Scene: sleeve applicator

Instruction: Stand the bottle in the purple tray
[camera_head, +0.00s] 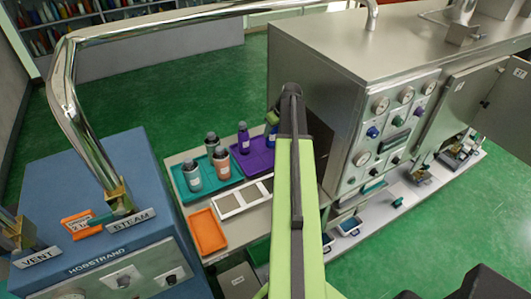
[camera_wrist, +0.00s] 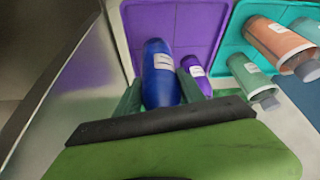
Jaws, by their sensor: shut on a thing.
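A blue bottle (camera_wrist: 160,66) with a pale label is between the two green fingers of my gripper (camera_wrist: 160,90), which is shut on it. The bottle also shows in the head view (camera_head: 271,130), partly hidden by my arm, at the far right end of the purple tray (camera_head: 258,160). In the wrist view the bottle overlaps the near part of the purple tray (camera_wrist: 175,18). I cannot tell whether its base touches the tray. A purple bottle (camera_head: 244,138) stands in the same tray; it shows just right of my right finger in the wrist view (camera_wrist: 195,76).
A teal tray (camera_head: 183,187) beside the purple one holds several bottles, one of them orange (camera_head: 222,162). A steel machine (camera_head: 335,75) stands close to the right of my gripper.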

